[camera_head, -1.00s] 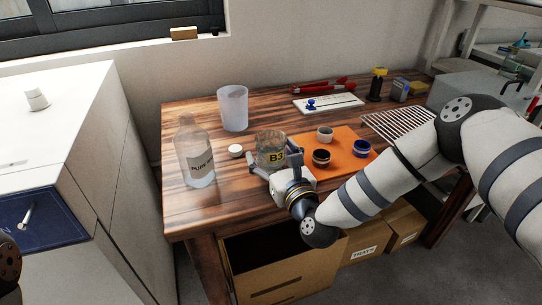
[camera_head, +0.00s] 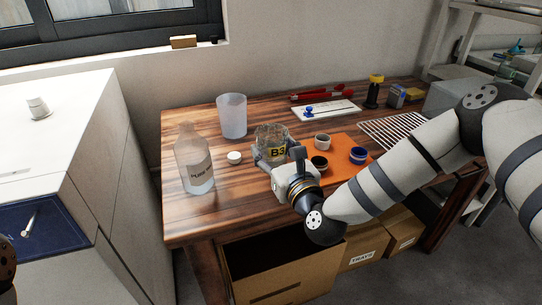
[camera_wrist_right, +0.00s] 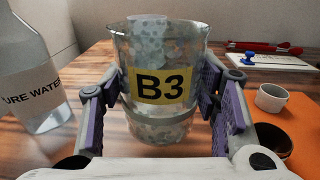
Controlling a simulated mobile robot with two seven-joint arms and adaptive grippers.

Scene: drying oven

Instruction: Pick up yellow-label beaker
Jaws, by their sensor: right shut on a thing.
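The yellow-label beaker (camera_head: 271,137) is clear glass with a yellow "B3" label and a speckled, pale look inside. It stands upright between the fingers of my right gripper (camera_head: 272,156), which is shut on its sides. It seems to be held slightly above the wooden table. In the right wrist view the beaker (camera_wrist_right: 160,112) fills the middle, label facing the camera. The purple-padded fingers of the right gripper (camera_wrist_right: 162,100) press on it from both sides. My left gripper is not in view.
A water bottle (camera_head: 194,165), a small white lid (camera_head: 234,157) and a frosted cup (camera_head: 232,116) stand left of the beaker. An orange mat (camera_head: 342,146) with small bowls lies to its right. A wire rack (camera_head: 392,130) lies further right. Open boxes sit below the table.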

